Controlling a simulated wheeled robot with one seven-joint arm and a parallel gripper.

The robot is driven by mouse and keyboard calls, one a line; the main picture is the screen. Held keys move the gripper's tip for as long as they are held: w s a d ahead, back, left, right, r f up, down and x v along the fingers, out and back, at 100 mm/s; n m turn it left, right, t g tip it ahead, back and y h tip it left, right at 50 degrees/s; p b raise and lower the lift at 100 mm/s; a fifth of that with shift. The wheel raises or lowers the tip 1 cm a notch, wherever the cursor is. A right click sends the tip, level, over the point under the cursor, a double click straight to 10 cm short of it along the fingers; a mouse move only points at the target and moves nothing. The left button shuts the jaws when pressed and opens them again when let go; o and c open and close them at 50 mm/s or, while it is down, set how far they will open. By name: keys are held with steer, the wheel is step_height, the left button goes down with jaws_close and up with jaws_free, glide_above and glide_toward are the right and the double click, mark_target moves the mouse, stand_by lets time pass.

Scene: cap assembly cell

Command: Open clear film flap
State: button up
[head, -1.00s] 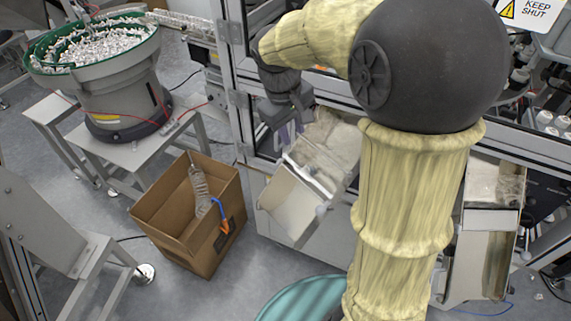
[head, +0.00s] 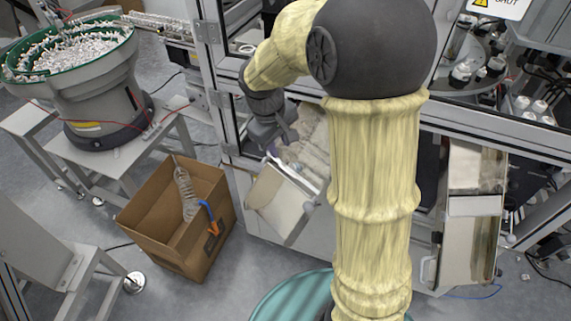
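A clear film flap (head: 312,142) hangs over the upper part of a white chute (head: 280,203) on the front of the machine. My gripper (head: 268,153) is at the upper left of this chute, close to the film's left side. Its fingers are small and partly lost against the chute, so I cannot tell whether they are open or touch the film. My arm in its yellow sleeve hides the right part of the film and chute.
A second chute (head: 468,220) is at the right. A cardboard box (head: 165,238) with a coiled clear hose and a blue-orange tool stands on the floor at the left. A bowl feeder (head: 95,95) full of white parts stands behind it. A teal bin (head: 290,300) is at the bottom.

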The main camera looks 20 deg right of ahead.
mark_target(286, 170)
steer(key=x, duration=1)
jaws_close()
steer(key=shift+d, duration=0.15)
